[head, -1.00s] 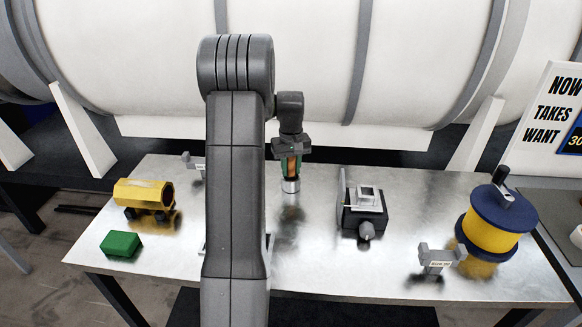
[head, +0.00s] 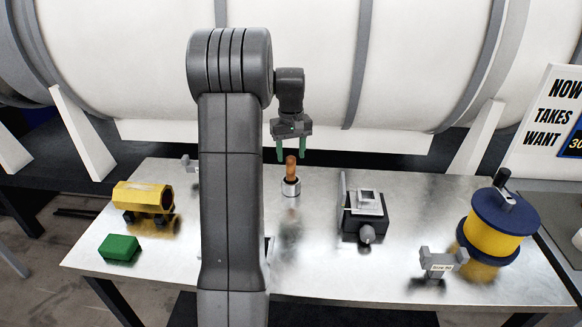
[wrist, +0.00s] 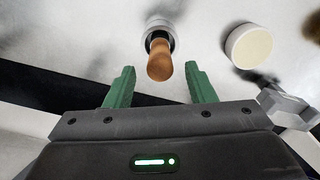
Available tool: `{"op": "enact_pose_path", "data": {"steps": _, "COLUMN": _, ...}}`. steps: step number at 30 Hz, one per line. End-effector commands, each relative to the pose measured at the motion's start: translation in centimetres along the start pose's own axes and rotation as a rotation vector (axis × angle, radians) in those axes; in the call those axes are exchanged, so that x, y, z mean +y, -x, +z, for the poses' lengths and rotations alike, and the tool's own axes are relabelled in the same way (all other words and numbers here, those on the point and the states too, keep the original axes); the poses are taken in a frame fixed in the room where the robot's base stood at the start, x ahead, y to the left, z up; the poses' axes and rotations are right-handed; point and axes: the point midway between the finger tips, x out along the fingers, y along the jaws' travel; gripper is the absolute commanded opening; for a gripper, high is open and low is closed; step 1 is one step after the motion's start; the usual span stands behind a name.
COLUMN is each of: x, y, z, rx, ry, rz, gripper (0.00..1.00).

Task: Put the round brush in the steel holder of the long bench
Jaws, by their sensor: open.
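The round brush (head: 291,168) stands upright in the steel holder (head: 291,187) on the long bench (head: 310,270). Only its orange-brown wooden handle shows above the rim; the rest is hidden inside. My gripper (head: 293,158) is open and empty, with its green fingers just above the handle. In the wrist view the brush handle (wrist: 159,60) rises from the holder (wrist: 160,24), beyond and between the fingertips of my open gripper (wrist: 160,72), clear of both fingers.
A yellow hexagonal tube (head: 142,197) and a green block (head: 120,247) lie at the left. A black and grey device (head: 364,215) stands right of the holder. A blue and yellow spool (head: 493,230) and a small grey labelled stand (head: 436,263) are at the right.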

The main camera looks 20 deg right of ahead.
Motion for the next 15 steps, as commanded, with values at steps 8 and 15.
{"op": "enact_pose_path", "data": {"steps": 8, "x": 0.0, "y": 4.2, "z": -0.1, "rx": 0.002, "ry": 0.000, "rz": 0.001, "gripper": 0.50}}
{"op": "enact_pose_path", "data": {"steps": 15, "x": 0.0, "y": 5.0, "z": 0.0, "rx": -0.001, "ry": 0.000, "rz": 0.000, "gripper": 0.50}}
